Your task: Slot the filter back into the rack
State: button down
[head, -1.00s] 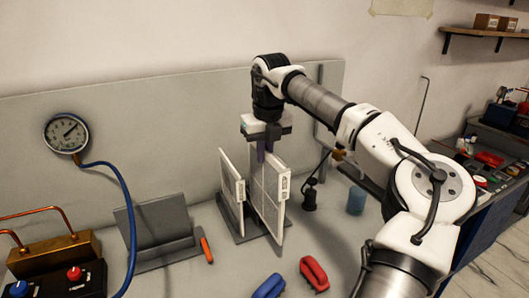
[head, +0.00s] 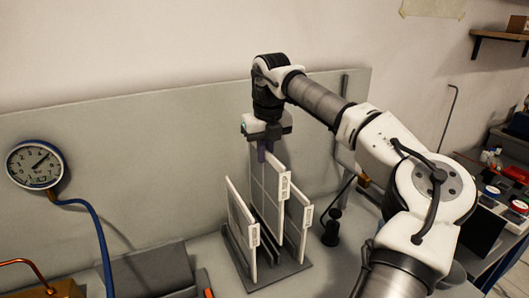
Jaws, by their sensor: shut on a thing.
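My gripper (head: 265,147) points down and is shut on the top edge of a white-framed filter (head: 265,183) with a label on its right edge. The filter is upright, above and partly behind the dark grey rack (head: 290,273). Its lower part is hidden by a dark divider and another panel, so I cannot tell whether it is in a slot. A similar white panel (head: 240,230) stands upright on the rack's left side. Another (head: 299,222) stands on its right side. The held filter's top is higher than theirs.
A grey back panel (head: 110,135) rises behind the rack. A dark stand (head: 331,230) is close to the rack's right. A round gauge (head: 35,165) with a blue hose and a grey angled holder (head: 155,270) are to the left. Some bench shows right of the rack.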

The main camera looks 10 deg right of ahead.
jog(key=shift+s+r, duration=0.1)
jog(key=b, duration=0.3)
send_over(265, 190)
jog(key=w, duration=0.1)
jog(key=shift+d+f, duration=0.1)
jog(key=shift+f, duration=2.95)
jog(key=shift+f+b, duration=1.95)
jog(key=shift+f, duration=1.05)
jog(key=c, duration=1.5)
grip_release()
jog(key=shift+r, duration=0.1)
